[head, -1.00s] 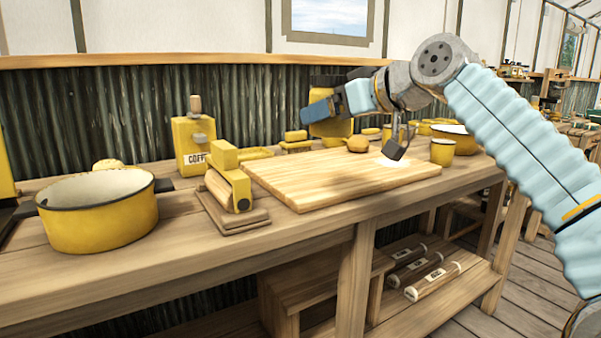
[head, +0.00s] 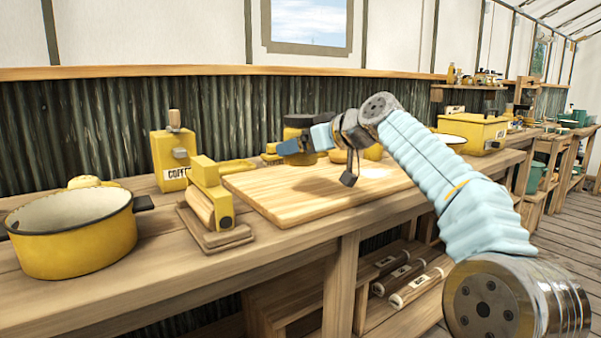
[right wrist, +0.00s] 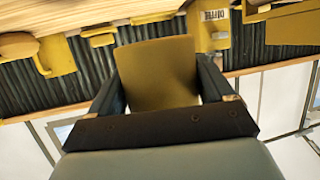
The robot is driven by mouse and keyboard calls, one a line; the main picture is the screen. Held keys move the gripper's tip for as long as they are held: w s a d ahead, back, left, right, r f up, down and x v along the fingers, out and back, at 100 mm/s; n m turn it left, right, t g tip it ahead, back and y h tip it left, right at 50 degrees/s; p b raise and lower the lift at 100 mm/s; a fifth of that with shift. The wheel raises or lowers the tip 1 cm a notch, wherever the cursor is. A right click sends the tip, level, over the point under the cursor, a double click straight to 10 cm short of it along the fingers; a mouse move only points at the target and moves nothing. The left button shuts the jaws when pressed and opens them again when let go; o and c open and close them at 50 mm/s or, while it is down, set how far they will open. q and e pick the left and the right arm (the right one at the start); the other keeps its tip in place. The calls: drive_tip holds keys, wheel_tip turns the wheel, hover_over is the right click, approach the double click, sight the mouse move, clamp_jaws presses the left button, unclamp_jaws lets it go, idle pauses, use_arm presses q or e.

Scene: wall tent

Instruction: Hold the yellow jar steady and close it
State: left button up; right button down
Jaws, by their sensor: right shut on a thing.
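The yellow jar (head: 306,139) with a dark top (head: 309,120) is behind the far side of the cutting board in the head view, partly covered by my right gripper. My right gripper (head: 287,148) reaches in from the right and is at the jar's front. In the right wrist view, the fingers are shut on the jar's plain yellow side (right wrist: 158,72), one finger along each edge. I cannot tell whether the dark top is fully seated or whether the jar touches the counter. My left gripper is not in view.
The cutting board (head: 270,197) lies bare under my right arm. A yellow press-like device (head: 212,198) stands on its left, with a coffee tin (head: 172,158) behind. A large yellow pot (head: 75,238) is at the left. A yellow box (head: 470,132) stands farther right.

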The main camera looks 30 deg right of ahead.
sight(301, 190)
drive_tip(key=w+f, duration=0.1)
drive_tip(key=w+d+f, duration=0.1)
drive_tip(key=f, duration=0.1)
drive_tip(key=shift+w+d+f, duration=0.1)
drive_tip(key=shift+w+f, duration=0.05)
drive_tip(key=shift+w+f, duration=0.2)
drive_tip(key=shift+f, duration=0.1)
drive_tip(key=shift+w+d+f+b, duration=0.1)
drive_tip(key=shift+f+b, duration=0.2)
drive_tip(key=shift+f, duration=0.55)
drive_tip(key=shift+w+d+f+b, duration=0.1)
drive_tip(key=shift+f+b, duration=0.15)
drive_tip(key=shift+f, duration=0.55)
drive_tip(key=shift+f, duration=0.1)
drive_tip(key=shift+f, duration=0.15)
unclamp_jaws()
drive_tip(key=shift+s+r, duration=0.15)
drive_tip(key=shift+r, duration=0.15)
drive_tip(key=v, duration=1.1)
drive_tip(key=shift+s+b, duration=0.3)
drive_tip(key=shift+b, duration=0.15)
